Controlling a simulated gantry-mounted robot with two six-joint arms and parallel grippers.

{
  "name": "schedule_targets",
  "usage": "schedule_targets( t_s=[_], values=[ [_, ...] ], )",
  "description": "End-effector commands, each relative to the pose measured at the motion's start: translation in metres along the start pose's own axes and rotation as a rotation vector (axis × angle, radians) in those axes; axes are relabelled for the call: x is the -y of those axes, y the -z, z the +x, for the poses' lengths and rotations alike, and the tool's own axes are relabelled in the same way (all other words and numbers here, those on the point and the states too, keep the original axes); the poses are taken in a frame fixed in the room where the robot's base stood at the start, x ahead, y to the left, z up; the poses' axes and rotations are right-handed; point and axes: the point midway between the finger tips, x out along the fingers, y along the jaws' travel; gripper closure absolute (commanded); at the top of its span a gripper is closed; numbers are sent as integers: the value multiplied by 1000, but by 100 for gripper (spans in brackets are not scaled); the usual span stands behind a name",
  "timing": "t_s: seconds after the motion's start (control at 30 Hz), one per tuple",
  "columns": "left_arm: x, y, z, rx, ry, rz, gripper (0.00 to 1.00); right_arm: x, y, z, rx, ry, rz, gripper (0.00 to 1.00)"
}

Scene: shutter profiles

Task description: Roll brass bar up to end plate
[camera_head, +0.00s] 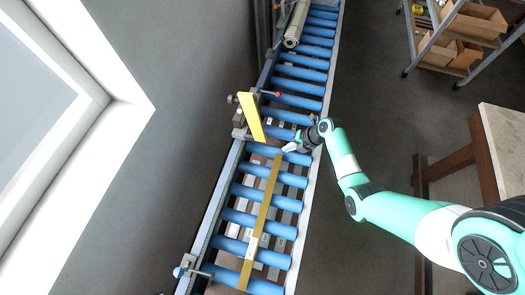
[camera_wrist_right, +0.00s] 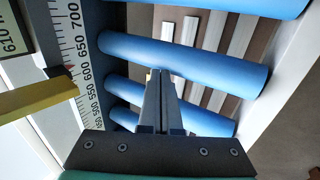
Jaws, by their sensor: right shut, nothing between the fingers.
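The brass bar (camera_head: 261,215) lies lengthwise on the blue rollers, with a pale label near its lower part. Its upper end is close to my right gripper (camera_head: 290,147). A yellow plate (camera_head: 251,117), which looks like the end plate, stands at the left rail just above the bar, with a gap between them. In the right wrist view the yellow plate (camera_wrist_right: 38,100) shows at the left by the scale. My right gripper (camera_wrist_right: 160,78) is shut and empty, low over the rollers. A small yellow patch shows behind its fingertips; I cannot tell if they touch the bar.
Blue rollers (camera_head: 300,73) run between two metal rails. A numbered scale (camera_wrist_right: 80,60) lies along the left rail. A rolled grey profile (camera_head: 296,25) rests at the far end. A shelf cart with cardboard boxes (camera_head: 470,22) and a table (camera_head: 505,140) stand at the right.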

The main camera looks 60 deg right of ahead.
Motion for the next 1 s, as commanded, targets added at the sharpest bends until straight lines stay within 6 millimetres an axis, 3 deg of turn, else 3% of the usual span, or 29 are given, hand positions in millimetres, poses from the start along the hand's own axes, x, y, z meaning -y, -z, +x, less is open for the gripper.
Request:
schedule_targets(
  t_s=[0.13,1.0],
  values=[
    [0,-3,-3,0,0,0,50,0,-9,0,0,0,1,100],
    [0,-7,-8,0,0,0,50,6,-8,9,-1,0,0,100]
  ],
)
